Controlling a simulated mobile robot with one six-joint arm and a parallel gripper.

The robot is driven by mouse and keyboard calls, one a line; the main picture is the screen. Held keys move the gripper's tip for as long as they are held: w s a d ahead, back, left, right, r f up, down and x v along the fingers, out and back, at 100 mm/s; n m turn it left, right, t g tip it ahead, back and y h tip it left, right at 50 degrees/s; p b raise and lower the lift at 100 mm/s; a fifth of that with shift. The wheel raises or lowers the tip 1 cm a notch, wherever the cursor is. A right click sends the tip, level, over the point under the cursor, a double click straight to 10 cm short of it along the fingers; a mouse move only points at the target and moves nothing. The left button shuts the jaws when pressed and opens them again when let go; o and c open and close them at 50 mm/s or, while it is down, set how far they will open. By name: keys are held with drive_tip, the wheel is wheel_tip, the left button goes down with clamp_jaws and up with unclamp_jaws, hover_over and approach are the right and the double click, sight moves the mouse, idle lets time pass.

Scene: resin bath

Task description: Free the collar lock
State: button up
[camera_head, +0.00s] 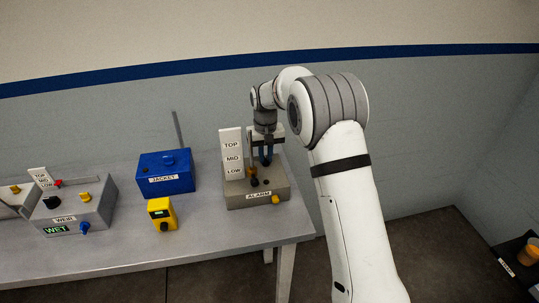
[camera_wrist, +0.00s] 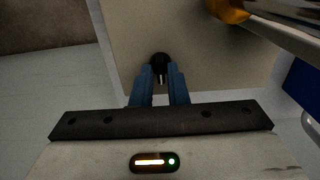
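The grey ALARM box (camera_head: 240,196) stands at the right end of the table, with a white TOP, MID, LOW plate (camera_head: 232,154) at its back left. A black knob (camera_head: 254,182) and a smaller dark part beside it rise from its top. No part is labelled as the collar lock. My gripper (camera_head: 266,163) is above the box, pointing down, with its blue fingers apart. In the wrist view, a black round part (camera_wrist: 160,61) with a thin pale pin shows just past the fingertips (camera_wrist: 161,72), in line with the gap. I see nothing held; contact is unclear.
A yellow knob (camera_head: 275,199) is on the ALARM box's front. The blue JACKET box (camera_head: 166,185), a yellow device (camera_head: 161,213) and the grey WEIR box (camera_head: 98,212) with a green WET display stand to the left. The table (camera_head: 205,239) is bare in front.

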clamp_jaws()
drive_tip(key=shift+d, duration=0.3)
drive_tip(key=shift+a, duration=0.2)
drive_tip(key=shift+n+b, duration=0.35)
drive_tip(key=shift+n, duration=1.65)
drive_tip(key=n, duration=0.6)
drive_tip(key=shift+b, duration=0.35)
drive_tip(key=n, duration=0.4)
drive_tip(key=shift+r+n, duration=0.15)
drive_tip(key=shift+n, duration=0.25)
drive_tip(key=shift+w+r+n, duration=0.1)
drive_tip(key=shift+n, duration=1.4)
